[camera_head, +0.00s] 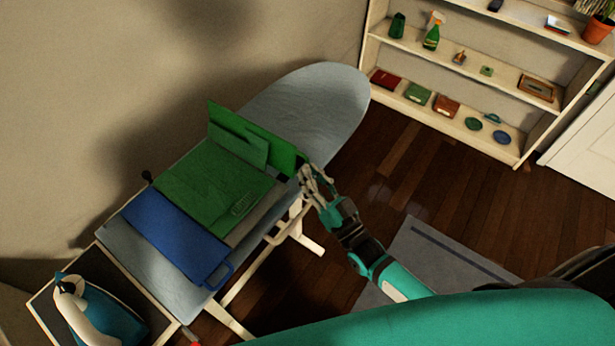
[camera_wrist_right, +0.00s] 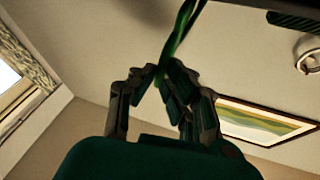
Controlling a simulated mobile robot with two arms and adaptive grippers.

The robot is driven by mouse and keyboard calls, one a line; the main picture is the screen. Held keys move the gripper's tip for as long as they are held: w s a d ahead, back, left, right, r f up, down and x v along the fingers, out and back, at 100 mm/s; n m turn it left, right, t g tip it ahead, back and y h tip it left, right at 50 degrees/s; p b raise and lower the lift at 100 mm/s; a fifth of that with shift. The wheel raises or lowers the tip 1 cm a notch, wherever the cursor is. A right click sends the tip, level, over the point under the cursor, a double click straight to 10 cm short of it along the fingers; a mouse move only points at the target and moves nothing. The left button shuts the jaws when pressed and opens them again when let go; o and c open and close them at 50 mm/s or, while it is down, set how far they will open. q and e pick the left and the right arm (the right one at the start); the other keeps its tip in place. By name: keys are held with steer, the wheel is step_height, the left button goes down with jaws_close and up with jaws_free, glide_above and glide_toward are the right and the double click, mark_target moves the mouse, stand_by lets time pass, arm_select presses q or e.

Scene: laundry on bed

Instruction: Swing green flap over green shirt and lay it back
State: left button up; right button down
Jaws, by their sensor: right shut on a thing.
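The green shirt (camera_head: 205,190) lies flat on the ironing board. In the right wrist view the fingers (camera_wrist_right: 163,72) meet around the thin, edge-on green flap (camera_wrist_right: 183,30). My left gripper does not show.
A blue folded garment (camera_head: 178,236) lies on the near part of the grey ironing board (camera_head: 318,95). An iron (camera_head: 100,310) stands on the board's end rest. The board's rounded far end is clear. A shelf (camera_head: 470,133) with small objects stands at the back right.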

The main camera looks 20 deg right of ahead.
steer(key=shift+s+a+r+n+g+y+b, duration=0.1)
steer(key=shift+s+a+n+g+y+b, duration=0.55)
steer(key=shift+n+y, duration=1.25)
steer(key=shift+s+a+r+n+g+y+b, duration=0.15)
steer(key=shift+s+a+n+y+b, duration=0.5)
steer(key=shift+n, duration=2.25)
steer(key=shift+s+a+r+n+g+y+b, duration=0.1)
steer(key=shift+s+a+n+g+y+b, duration=0.35)
steer(key=shift+a+n+y+b, duration=1.35)
steer(key=shift+w+d+n+h+p, duration=0.1)
steer(key=shift+d+n+h+p, duration=0.15)
steer(key=shift+d+n+p, duration=0.65)
steer(key=c, duration=1.5)
jaws_free()
steer(key=shift+f, duration=0.1)
steer(key=shift+o, duration=0.5)
steer(key=shift+f, duration=0.2)
steer(key=v, duration=1.1)
steer(key=shift+s+d, duration=0.3)
steer(key=shift+s, duration=0.2)
